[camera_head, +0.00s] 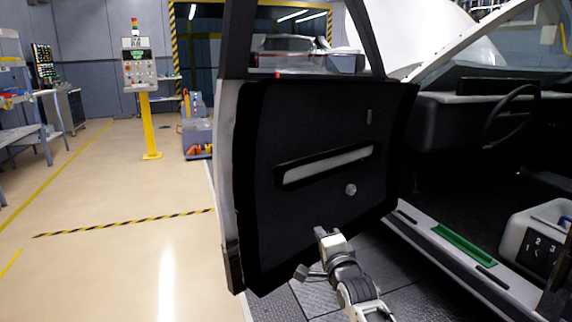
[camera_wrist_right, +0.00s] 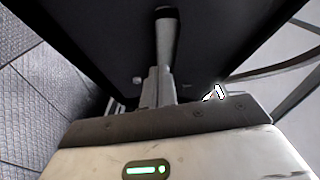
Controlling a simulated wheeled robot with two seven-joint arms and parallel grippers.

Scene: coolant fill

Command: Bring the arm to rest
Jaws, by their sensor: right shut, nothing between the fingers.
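My right arm comes up from the bottom of the head view, in front of the lower part of the open car door (camera_head: 330,120). My right gripper (camera_head: 322,238) is at its end, small in the picture, shut and empty. In the right wrist view the closed gripper (camera_wrist_right: 158,85) points toward a dark panel. A grey rounded bar (camera_wrist_right: 167,38) shows just past it there; I cannot tell whether they touch. My left gripper is in neither view.
The door has a long pull recess (camera_head: 328,165) and a round knob (camera_head: 351,189). The car sill (camera_head: 465,248) and a white box with numbers (camera_head: 535,235) are at right. A yellow-post control panel (camera_head: 137,65) stands at back left. The floor (camera_head: 110,265) at left is clear.

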